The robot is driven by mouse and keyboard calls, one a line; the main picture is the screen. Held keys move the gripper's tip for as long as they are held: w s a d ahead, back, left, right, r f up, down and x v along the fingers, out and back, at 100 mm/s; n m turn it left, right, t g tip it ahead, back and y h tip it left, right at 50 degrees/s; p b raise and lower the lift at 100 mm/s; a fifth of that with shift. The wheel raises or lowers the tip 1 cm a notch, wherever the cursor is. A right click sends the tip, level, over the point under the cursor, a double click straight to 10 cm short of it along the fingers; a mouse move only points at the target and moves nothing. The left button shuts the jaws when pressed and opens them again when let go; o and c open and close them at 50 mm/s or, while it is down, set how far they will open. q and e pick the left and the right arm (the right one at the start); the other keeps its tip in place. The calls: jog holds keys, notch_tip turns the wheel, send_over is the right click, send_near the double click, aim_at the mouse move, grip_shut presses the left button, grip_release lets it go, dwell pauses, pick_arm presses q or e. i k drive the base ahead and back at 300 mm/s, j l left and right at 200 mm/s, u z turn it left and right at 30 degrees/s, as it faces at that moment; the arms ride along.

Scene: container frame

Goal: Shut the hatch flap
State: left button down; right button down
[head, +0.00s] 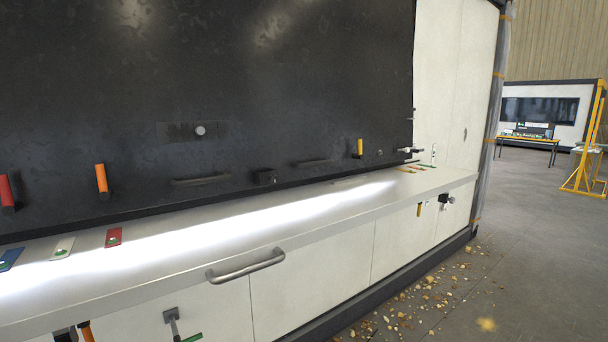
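A large dark panel (300,60) stands upright across the left and middle of the head view. It carries a round knob (200,130), dark bar handles (202,180) and red, orange and yellow grips. Below it a pale ledge (330,222) juts out, with a grey bar handle (245,266) on its front edge. I cannot tell which of these parts is the hatch flap, or how far it stands open. Neither of my grippers is in view.
White lower panels (310,275) run under the ledge, with a lever (172,318) and small fittings. Small debris (440,300) lies on the floor at the front right. Farther right are open floor, a table (530,139) and a yellow frame (590,150).

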aim_at(294, 86)
jog(key=i+l+u, duration=0.35)
jog(key=l+u, duration=0.15)
jog(key=i+l+u, duration=0.25)
jog(key=l, duration=0.15)
jog(key=k+j, duration=0.05)
jog(key=k, duration=0.05)
